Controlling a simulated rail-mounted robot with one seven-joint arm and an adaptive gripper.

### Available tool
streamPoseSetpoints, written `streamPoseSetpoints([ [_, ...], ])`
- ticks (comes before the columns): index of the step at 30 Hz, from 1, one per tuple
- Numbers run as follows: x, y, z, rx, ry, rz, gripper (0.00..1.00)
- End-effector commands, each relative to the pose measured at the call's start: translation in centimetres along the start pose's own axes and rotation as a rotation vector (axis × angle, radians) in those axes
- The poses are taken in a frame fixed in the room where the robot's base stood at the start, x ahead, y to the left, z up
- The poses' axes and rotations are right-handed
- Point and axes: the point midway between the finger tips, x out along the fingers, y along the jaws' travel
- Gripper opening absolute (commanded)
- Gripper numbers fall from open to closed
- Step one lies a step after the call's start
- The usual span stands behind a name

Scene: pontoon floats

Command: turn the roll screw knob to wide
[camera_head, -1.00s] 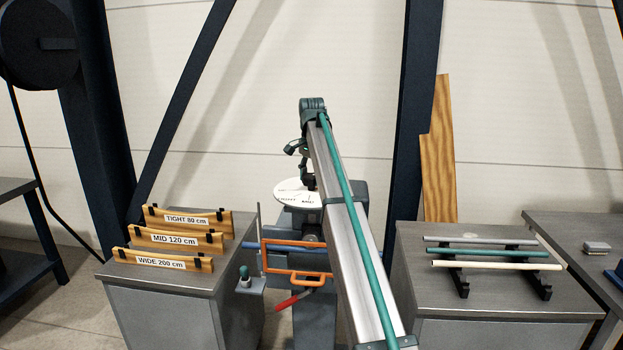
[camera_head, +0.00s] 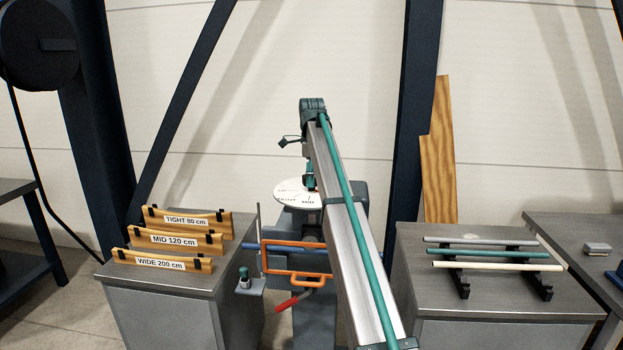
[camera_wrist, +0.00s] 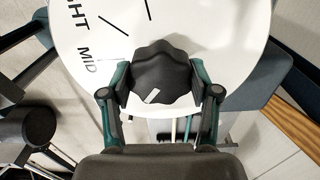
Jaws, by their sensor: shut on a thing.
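The roll screw knob (camera_wrist: 160,68) is dark and lobed, at the middle of a white round dial (camera_wrist: 225,40) in the wrist view. A white mark on the knob points to the lower left of that view. "MID" and the end of another word show on the dial; I see no "WIDE" there. My gripper (camera_wrist: 160,82) has its green fingers on both sides of the knob and is shut on it. In the head view, the dial (camera_head: 287,191) lies flat on top of the grey machine, and my arm hides the knob and most of my gripper (camera_head: 309,182).
Wooden gauges (camera_head: 163,262), labelled tight, mid and wide, stand on the left cabinet. Three rods (camera_head: 497,266) rest on a rack on the right cabinet. Orange bars (camera_head: 297,279) and a red-ended lever (camera_head: 287,304) are on the machine's front.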

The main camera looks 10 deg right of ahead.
Motion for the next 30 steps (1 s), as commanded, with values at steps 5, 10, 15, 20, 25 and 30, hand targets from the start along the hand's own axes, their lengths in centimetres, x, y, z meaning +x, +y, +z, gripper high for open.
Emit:
streamPoseSetpoints([
  [5, -0.14, -0.11, 0.01, 0.121, 0.000, -0.003, 0.27],
  [10, -0.15, -0.11, 0.01, 0.199, 0.000, -0.003, 0.27],
  [15, -0.16, -0.11, 0.01, 0.242, -0.001, -0.003, 0.27],
  [20, -0.16, -0.11, 0.01, 0.256, -0.001, -0.003, 0.27],
  [25, -0.16, -0.11, 0.01, 0.257, -0.001, -0.003, 0.27],
  [30, -0.16, -0.11, 0.02, 0.256, -0.001, -0.003, 0.63],
])
